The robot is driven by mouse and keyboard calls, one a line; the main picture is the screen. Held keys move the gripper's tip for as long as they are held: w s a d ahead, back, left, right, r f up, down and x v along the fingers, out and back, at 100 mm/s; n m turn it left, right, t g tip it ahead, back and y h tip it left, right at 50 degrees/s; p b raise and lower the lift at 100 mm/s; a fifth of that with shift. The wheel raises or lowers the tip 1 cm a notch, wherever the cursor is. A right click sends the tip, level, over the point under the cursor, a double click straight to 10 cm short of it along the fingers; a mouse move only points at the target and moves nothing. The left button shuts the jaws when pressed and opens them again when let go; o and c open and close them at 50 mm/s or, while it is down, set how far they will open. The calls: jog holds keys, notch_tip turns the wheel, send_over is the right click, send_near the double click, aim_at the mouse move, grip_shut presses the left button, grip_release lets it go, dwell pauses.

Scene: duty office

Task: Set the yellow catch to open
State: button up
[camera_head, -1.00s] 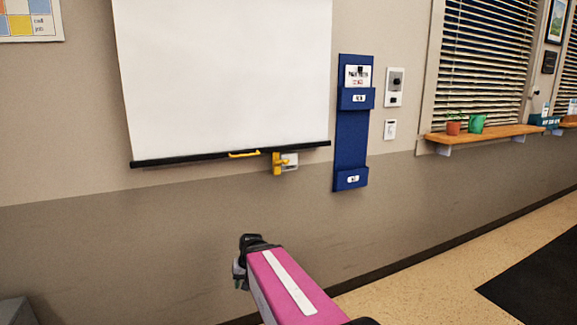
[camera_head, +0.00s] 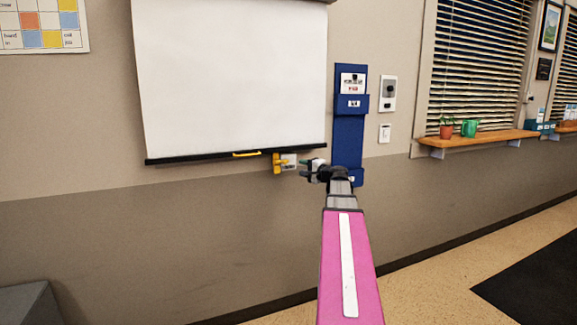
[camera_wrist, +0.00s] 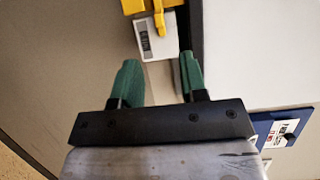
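The yellow catch (camera_head: 278,163) is on the wall just under the black bottom bar of the white screen. A pale label plate (camera_head: 289,161) is beside it on the right. In the wrist view the catch (camera_wrist: 158,14) shows at the top edge, partly cut off, with a yellow lever over the plate (camera_wrist: 150,42). My gripper (camera_head: 304,170) is a little to the right of the catch. In the wrist view the green fingers of my gripper (camera_wrist: 160,72) are apart with nothing between them, short of the plate and not touching the catch.
The white screen (camera_head: 235,80) hangs above, with a yellow pull handle (camera_head: 247,154) on its bottom bar (camera_head: 200,158). A blue wall holder (camera_head: 350,125) is behind and above my gripper. A wooden shelf (camera_head: 480,142) with pots is further right. The wall below is bare.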

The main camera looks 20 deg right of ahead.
aim_at(286, 161)
jog(key=x, duration=1)
jog(key=shift+w+a, duration=0.15)
jog(key=shift+w, duration=0.15)
